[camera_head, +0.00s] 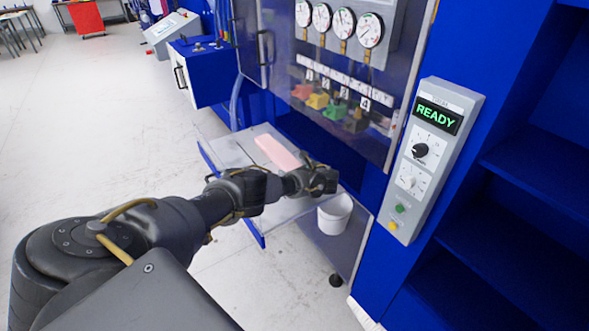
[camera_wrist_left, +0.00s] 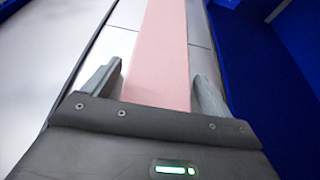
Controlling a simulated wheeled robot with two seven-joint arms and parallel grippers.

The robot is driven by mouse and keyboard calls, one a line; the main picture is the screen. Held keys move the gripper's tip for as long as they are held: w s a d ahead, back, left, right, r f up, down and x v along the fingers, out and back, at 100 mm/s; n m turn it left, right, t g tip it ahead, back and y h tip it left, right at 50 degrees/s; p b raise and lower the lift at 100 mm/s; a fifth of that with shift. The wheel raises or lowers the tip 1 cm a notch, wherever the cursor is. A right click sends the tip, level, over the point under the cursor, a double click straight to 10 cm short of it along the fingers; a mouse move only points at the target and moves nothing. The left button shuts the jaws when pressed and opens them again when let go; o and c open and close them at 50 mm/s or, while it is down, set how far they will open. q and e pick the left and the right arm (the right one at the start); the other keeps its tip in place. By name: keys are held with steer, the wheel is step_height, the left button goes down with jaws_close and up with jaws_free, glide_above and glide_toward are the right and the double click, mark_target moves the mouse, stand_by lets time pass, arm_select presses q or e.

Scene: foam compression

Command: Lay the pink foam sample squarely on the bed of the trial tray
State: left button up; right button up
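The pink foam sample (camera_head: 276,151) is a flat, long strip lying over the pale grey bed of the trial tray (camera_head: 232,157), which has blue side edges. My left gripper (camera_head: 308,166) is at the near right end of the foam. In the left wrist view the foam (camera_wrist_left: 163,45) runs from the palm between the two fingers (camera_wrist_left: 159,72) and away over grey panels (camera_wrist_left: 118,42). The fingers are apart, with a narrow gap on each side of the foam. I cannot tell whether its near end is flat on the bed. My right gripper is not in view.
A white bucket (camera_head: 335,214) stands below and right of the tray. A blue cabinet with gauges (camera_head: 343,30) and a clear door rises behind it. A control panel (camera_head: 433,160) reading READY is at right. Open floor (camera_head: 110,130) lies to the left.

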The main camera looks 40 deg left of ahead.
arm_select(q)
steer(key=shift+r, duration=0.2)
steer(key=v, duration=1.1)
steer(key=shift+f, duration=0.15)
steer(key=shift+s+d+r, duration=0.15)
steer(key=shift+d+r, duration=0.1)
steer(key=shift+d, duration=0.2)
